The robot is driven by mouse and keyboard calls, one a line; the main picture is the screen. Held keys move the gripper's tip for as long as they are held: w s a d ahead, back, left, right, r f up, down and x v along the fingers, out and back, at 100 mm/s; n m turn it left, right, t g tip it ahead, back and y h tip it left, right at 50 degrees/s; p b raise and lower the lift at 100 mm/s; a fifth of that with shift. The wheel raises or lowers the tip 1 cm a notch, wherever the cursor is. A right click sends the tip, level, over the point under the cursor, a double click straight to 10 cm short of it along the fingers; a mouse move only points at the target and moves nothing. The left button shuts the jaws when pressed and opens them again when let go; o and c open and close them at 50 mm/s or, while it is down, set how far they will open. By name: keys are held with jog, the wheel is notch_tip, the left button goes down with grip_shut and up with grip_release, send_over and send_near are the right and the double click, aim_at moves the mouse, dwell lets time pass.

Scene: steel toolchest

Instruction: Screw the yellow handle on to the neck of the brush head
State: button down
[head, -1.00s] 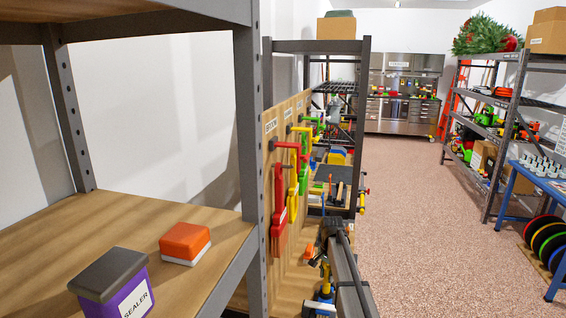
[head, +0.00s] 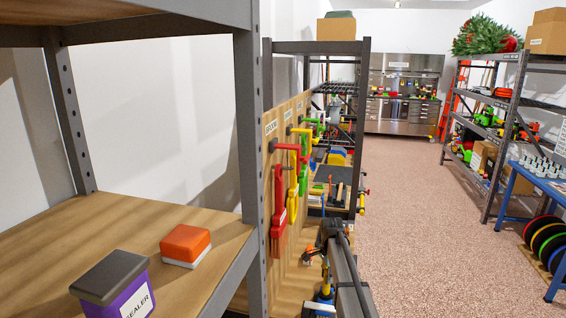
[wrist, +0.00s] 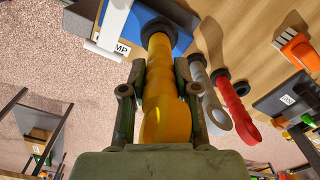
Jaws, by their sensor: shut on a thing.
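In the wrist view, my gripper (wrist: 159,78) is shut around the yellow handle (wrist: 165,122), one finger on each side. The handle's far end has a dark collar (wrist: 157,27) close to a blue part (wrist: 176,35) and a white part (wrist: 115,22). I cannot tell whether the collar touches them or is threaded on. The brush head's neck cannot be made out; the collar may hide it. In the head view, the yellow handle (head: 326,272) shows small beneath my arm, above something blue (head: 324,295).
A grey handle (wrist: 212,100) and a red handle (wrist: 236,110) lie close right of my gripper. In the head view, a steel post (head: 250,170) and a pegboard with clamps (head: 279,215) stand left of my arm.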

jog(key=shift+s+a+f, duration=0.15)
jog(key=shift+s+f, duration=0.25)
jog(key=shift+f, duration=0.4)
jog(key=c, duration=0.8)
grip_release()
jog(key=shift+r, duration=0.1)
jog(key=shift+w+r+p, duration=0.2)
jog(key=shift+r+p, duration=0.2)
jog(key=shift+r, duration=0.2)
jog(key=shift+w+r+p, duration=0.2)
jog(key=shift+r+p, duration=0.2)
jog(key=shift+r, duration=0.2)
jog(key=shift+r+p, duration=1.45)
jog(key=shift+r, duration=1.9)
